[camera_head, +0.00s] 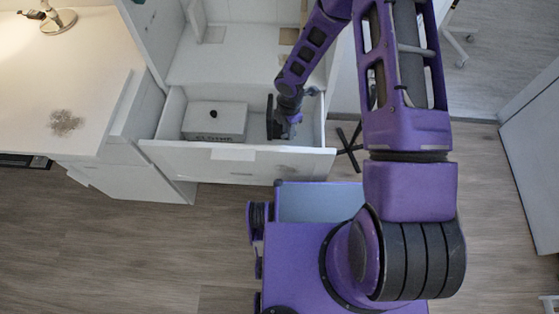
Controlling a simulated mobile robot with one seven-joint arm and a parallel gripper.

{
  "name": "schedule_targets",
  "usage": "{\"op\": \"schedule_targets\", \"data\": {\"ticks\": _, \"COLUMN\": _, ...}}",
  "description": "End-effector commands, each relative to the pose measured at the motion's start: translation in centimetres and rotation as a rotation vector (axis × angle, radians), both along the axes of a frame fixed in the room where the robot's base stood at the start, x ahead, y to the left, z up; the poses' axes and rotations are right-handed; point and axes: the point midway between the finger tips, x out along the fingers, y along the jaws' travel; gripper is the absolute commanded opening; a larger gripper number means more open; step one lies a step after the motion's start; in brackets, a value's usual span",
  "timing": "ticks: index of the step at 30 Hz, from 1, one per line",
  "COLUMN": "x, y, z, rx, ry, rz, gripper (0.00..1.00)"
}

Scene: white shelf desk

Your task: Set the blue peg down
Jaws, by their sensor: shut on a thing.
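My gripper (272,118) is over the right part of the open white drawer (240,158), to the right of the box inside it. It is dark, small and seen from above and behind. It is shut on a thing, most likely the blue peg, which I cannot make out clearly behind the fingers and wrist. I cannot tell how the peg is tilted or whether it touches the drawer floor.
A light box (214,120) with a black knob and dark lettering sits in the drawer's left part. The white shelf unit (235,60) rises behind. A desk (70,90) with a lamp (50,18) stands at left. A dark-legged stand (350,148) is right of the drawer.

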Motion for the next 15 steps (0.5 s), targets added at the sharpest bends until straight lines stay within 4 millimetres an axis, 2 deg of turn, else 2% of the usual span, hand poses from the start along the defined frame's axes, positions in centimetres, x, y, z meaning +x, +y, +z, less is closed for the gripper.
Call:
{"op": "schedule_targets", "data": {"ticks": 5, "x": -0.1, "y": 0.2, "z": -3.4, "rx": -0.002, "ry": 0.005, "rz": 0.032, "gripper": 0.0}}
{"op": "schedule_targets", "data": {"ticks": 12, "x": -0.1, "y": 0.2, "z": -9.9, "rx": -0.002, "ry": 0.003, "rz": 0.029, "gripper": 0.0}}
{"op": "schedule_targets", "data": {"ticks": 15, "x": -0.1, "y": 0.2, "z": -12.0, "rx": -0.001, "ry": 0.004, "rz": 0.028, "gripper": 0.0}}
